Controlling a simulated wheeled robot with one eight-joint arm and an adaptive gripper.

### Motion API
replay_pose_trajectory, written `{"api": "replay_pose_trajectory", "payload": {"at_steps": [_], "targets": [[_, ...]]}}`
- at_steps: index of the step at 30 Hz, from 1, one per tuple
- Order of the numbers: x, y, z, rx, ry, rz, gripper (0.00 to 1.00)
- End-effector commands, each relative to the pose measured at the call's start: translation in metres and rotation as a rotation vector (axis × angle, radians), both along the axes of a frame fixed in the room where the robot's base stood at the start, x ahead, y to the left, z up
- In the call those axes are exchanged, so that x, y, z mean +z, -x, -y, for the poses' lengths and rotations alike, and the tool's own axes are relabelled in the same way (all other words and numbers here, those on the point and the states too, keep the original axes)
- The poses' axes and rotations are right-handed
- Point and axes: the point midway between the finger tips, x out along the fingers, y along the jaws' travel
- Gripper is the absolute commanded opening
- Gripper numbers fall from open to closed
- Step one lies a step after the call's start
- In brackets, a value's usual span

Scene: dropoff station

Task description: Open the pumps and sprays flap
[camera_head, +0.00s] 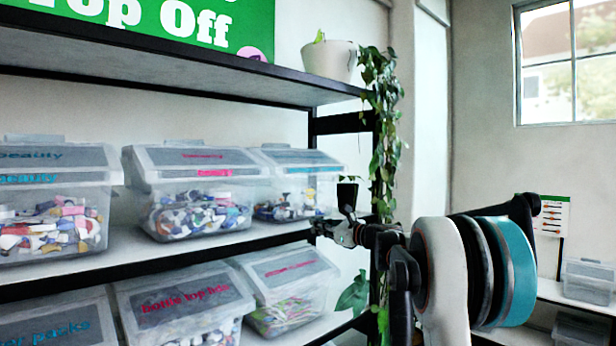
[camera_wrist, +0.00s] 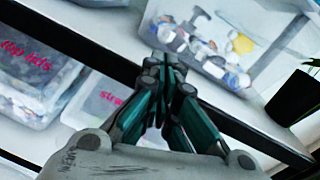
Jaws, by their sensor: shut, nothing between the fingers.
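No label that I can read says pumps and sprays. A clear lidded bin (camera_head: 292,165) with a teal mark stands at the right end of the middle shelf, its flap shut and small coloured pieces inside. My gripper (camera_head: 318,228) is at its lower right front corner, in front of the shelf edge. In the wrist view my gripper (camera_wrist: 166,62) is shut and empty, its tips overlapping the lower front of a clear bin (camera_wrist: 215,72) with mixed small parts. Whether the tips touch it I cannot tell. That bin's flap is outside the wrist view.
More clear bins stand to the left, one with pink labels (camera_head: 200,180). Below is a bottle top lids bin (camera_head: 185,300). A trailing plant (camera_head: 385,130) hangs by the shelf post.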

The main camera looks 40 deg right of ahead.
Motion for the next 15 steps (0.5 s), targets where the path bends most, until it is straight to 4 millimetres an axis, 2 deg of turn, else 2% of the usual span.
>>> {"api": "replay_pose_trajectory", "payload": {"at_steps": [1, 3, 6, 11, 15], "targets": [[0.017, 0.004, 0.026, -0.024, -0.070, 0.046, 0.00], [0.033, 0.010, 0.052, -0.044, -0.158, 0.106, 0.00], [0.047, 0.018, 0.077, -0.060, -0.246, 0.168, 0.00], [0.055, 0.020, 0.092, -0.068, -0.297, 0.205, 0.00], [0.059, 0.006, 0.089, -0.067, -0.298, 0.204, 0.00]]}}
